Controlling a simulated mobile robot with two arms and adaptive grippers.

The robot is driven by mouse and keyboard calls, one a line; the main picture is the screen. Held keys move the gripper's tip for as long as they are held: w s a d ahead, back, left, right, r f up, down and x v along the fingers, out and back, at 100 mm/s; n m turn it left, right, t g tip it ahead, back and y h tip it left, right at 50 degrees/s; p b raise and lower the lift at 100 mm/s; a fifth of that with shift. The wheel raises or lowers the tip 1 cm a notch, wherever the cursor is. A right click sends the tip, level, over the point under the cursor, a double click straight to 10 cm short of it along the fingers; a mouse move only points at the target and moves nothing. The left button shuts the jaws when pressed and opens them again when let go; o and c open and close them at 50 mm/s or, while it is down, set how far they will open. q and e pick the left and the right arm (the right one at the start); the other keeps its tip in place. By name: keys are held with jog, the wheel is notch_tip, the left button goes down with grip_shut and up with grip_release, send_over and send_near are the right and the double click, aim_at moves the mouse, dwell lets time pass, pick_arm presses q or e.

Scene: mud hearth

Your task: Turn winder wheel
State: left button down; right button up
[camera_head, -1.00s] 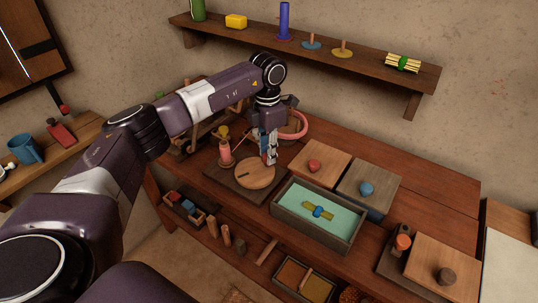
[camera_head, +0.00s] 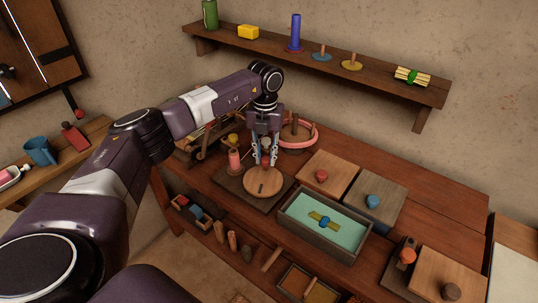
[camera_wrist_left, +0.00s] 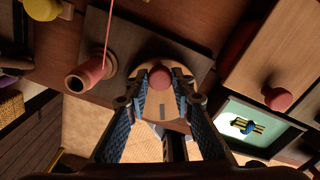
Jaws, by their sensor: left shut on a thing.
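The winder wheel (camera_head: 263,182) is a round wooden disc with a dark slot, lying flat on a dark board (camera_head: 228,183). The slot faces the front of the table. A red knob (camera_wrist_left: 159,77) stands near the wheel's far rim. My left gripper (camera_head: 265,163) points down over that rim, shut on the knob, with one finger on each side. In the left wrist view, the gripper (camera_wrist_left: 160,103) partly covers the wheel (camera_wrist_left: 160,104). A pink spool (camera_head: 234,160) stands beside the wheel on the left, and a pink thread (camera_wrist_left: 108,35) runs from it. My right gripper is not in view.
A teal-lined tray (camera_head: 283,215) is in front on the right. Wooden lids with a red knob (camera_head: 321,176) and a blue knob (camera_head: 372,201) lie right of the wheel. A pink ring (camera_head: 312,131) is behind my gripper. A wall shelf (camera_head: 347,72) hangs above.

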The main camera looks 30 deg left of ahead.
pick_arm(q)
jog(key=shift+s+a+r+n+p, duration=0.1)
jog(key=shift+a+n+p, duration=0.3)
jog(key=shift+n, duration=0.7)
jog(key=c, duration=1.7)
grip_release()
jog(key=shift+s, duration=0.1)
jog(key=shift+o, duration=0.2)
notch_tip(320, 180, up, 12)
